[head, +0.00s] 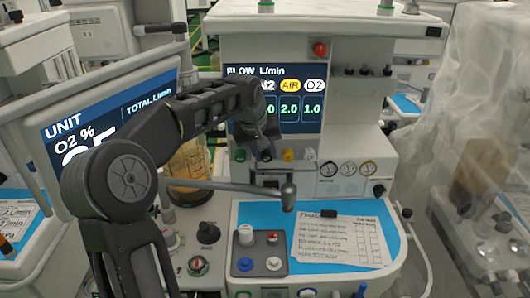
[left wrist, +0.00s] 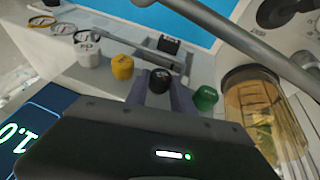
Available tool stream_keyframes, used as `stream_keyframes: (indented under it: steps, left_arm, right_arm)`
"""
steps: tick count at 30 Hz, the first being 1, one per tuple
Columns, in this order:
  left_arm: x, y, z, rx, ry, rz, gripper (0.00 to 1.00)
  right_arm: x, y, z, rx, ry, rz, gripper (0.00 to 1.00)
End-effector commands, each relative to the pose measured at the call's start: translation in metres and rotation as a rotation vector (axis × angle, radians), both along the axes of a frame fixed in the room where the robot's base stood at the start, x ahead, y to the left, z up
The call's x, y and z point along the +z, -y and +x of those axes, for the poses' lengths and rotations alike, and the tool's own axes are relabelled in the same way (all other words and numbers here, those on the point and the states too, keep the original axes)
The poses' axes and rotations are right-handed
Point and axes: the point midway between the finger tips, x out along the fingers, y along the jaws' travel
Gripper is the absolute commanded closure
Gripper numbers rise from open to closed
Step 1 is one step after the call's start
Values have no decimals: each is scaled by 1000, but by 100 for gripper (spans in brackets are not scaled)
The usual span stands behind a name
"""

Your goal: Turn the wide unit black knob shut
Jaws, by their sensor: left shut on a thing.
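The wide unit (head: 340,50) stands in the middle of the head view, with a flow screen reading 2.0 and 1.0. Its row of knobs is below the screen. The black knob (left wrist: 160,80) sits between the two fingers of my left gripper (left wrist: 160,92) in the left wrist view. My left gripper (head: 264,149) is shut on this knob; in the head view, the gripper and arm cover much of that spot. The knob's mark is too small to read. My right gripper is not in view.
A yellow knob (head: 288,155) and a white knob (head: 309,154) stand close on one side. A green knob (left wrist: 205,97) is on the other. A grey bar (head: 225,186) crosses below. An amber canister (head: 188,160) stands left of the knobs.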

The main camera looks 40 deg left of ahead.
Motion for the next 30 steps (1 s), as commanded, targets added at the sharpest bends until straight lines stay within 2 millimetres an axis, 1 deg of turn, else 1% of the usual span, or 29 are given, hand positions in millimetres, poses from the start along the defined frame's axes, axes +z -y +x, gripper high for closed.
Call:
stream_keyframes:
  steps: [5, 11, 21, 30]
  left_arm:
    - [2, 2, 1, -3, -28, 36, 100]
    - [3, 5, 3, -6, -92, 121, 100]
    - [1, 9, 7, -6, -253, 334, 100]
    - [-1, 10, 8, -2, -375, 495, 100]
  right_arm:
    - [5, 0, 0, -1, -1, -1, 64]
    - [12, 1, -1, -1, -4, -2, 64]
    - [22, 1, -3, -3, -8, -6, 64]
    - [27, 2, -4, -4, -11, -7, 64]
